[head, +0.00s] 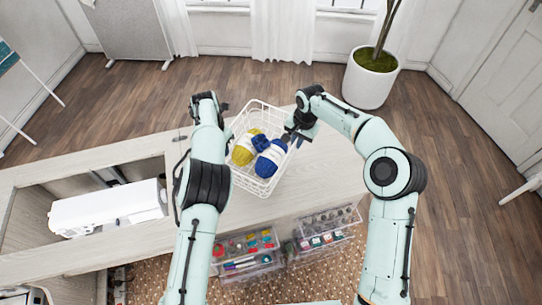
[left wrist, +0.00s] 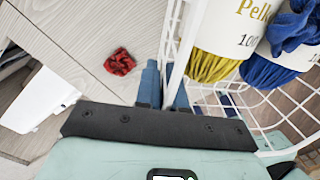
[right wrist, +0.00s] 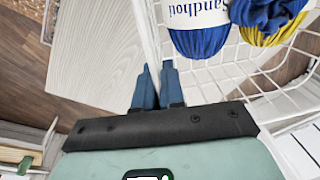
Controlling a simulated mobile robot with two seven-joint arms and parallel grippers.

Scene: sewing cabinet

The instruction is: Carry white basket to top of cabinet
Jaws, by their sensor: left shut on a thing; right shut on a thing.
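The white wire basket (head: 243,125) is over the light wood cabinet top (head: 320,185) in the head view, its far end reaching past the back edge. It holds yellow yarn (head: 243,150) and blue yarn (head: 271,158) with white labels. My left gripper (left wrist: 163,85) is shut on the basket's side wall; in the head view the left arm mostly hides its fingers. My right gripper (head: 297,134) is shut on the opposite wall; its fingers also show in the right wrist view (right wrist: 157,85). I cannot tell how far the basket is above the top.
A white sewing machine (head: 108,207) sits in the recess at left. A small red bundle (left wrist: 120,62) lies on the wood near my left gripper. Clear drawers (head: 245,252) with supplies stand at the front. A white planter (head: 371,80) stands behind.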

